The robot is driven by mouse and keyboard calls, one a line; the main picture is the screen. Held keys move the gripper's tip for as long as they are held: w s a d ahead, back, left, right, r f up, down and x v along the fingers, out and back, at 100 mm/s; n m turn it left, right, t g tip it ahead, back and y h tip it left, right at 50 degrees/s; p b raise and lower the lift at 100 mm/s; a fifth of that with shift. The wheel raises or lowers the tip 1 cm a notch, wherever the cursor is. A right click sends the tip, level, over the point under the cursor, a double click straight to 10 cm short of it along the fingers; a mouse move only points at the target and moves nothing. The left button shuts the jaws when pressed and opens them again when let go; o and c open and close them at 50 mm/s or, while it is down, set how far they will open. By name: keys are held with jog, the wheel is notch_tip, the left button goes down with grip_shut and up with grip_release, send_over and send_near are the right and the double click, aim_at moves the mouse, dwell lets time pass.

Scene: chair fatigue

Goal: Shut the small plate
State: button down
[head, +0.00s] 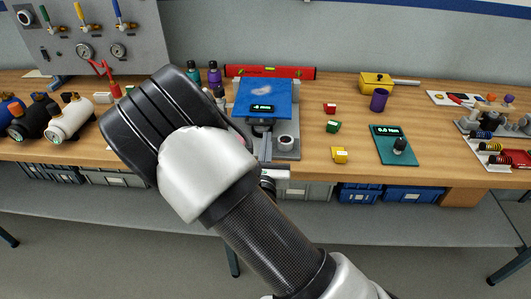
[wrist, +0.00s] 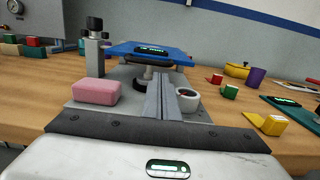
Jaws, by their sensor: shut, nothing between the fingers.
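The small blue plate (head: 265,92) sits on the grey base stand (head: 290,148) in the middle of the bench. It carries a dark display with green digits. In the wrist view the blue plate (wrist: 135,47) stands raised above the stand's bed on a central post, nearly level. My gripper (wrist: 166,82) is shut and empty, its fingers pressed together. It is in front of the plate and seems apart from it. In the head view my gripper (head: 265,142) is at the stand's front, partly hidden by my arm.
Red, green and yellow blocks (head: 340,155), a purple cup (head: 379,100) and a teal scale (head: 390,145) stand right. A red level (head: 270,72) lies behind.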

jog(key=shift+w, duration=0.9)
jog(key=shift+r, duration=0.2)
jog(key=shift+r+p, duration=0.85)
jog(key=shift+p, duration=0.25)
jog(key=shift+f, duration=0.15)
